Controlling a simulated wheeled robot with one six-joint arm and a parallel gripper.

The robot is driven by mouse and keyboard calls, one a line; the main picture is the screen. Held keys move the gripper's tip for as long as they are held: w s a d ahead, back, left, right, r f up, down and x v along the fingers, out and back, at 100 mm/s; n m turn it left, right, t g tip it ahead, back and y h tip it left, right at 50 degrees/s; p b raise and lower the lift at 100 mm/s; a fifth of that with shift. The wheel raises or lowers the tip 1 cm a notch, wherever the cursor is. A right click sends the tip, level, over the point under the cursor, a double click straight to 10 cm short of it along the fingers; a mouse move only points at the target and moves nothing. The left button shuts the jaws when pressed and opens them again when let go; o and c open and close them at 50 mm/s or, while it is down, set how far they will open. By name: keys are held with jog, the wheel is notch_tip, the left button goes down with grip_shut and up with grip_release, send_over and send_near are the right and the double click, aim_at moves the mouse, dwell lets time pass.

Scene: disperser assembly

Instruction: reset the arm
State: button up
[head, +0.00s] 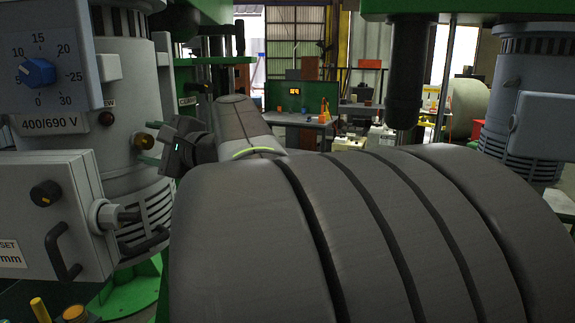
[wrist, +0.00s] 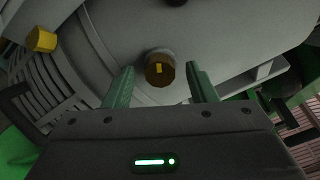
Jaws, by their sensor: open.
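My gripper (wrist: 160,82) is open, its two green fingers spread apart in the wrist view. A round brown knob with a yellow mark (wrist: 160,69) shows between the fingertips, with a gap on each side. It sits on a grey machine housing (wrist: 220,35). In the head view my gripper (head: 149,150) is beside the grey cylindrical machine (head: 125,75) at left, close to a small amber knob (head: 143,140). The fingers look small and partly dark there. My arm fills the foreground and hides much of the middle.
At left, a control box with a blue dial (head: 38,72) and a lower box with a dark knob (head: 45,194) and handle stand close. A yellow knob (wrist: 42,40) is near my gripper. A second machine (head: 530,110) stands right. A workbench (head: 300,118) is behind.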

dwell(0.3)
jog(key=b+v, duration=0.3)
jog(key=v, duration=1.1)
jog(key=p+x, duration=0.3)
jog(key=x, duration=1.1)
jog(key=shift+a+r, duration=0.1)
jog(key=shift+a, duration=0.1)
jog(key=shift+w+f+n+b, duration=0.15)
jog(key=shift+f+n+b, duration=0.15)
jog(key=shift+n+b, duration=0.15)
jog(key=shift+d+n+b, duration=0.1)
jog(key=shift+n+b, duration=0.4)
jog(key=shift+n, duration=0.45)
jog(key=n+b, duration=0.1)
jog(key=n, duration=0.2)
jog(key=shift+r, duration=0.1)
jog(key=n+b, duration=0.1)
jog(key=n, duration=0.2)
jog(key=shift+n, duration=1.8)
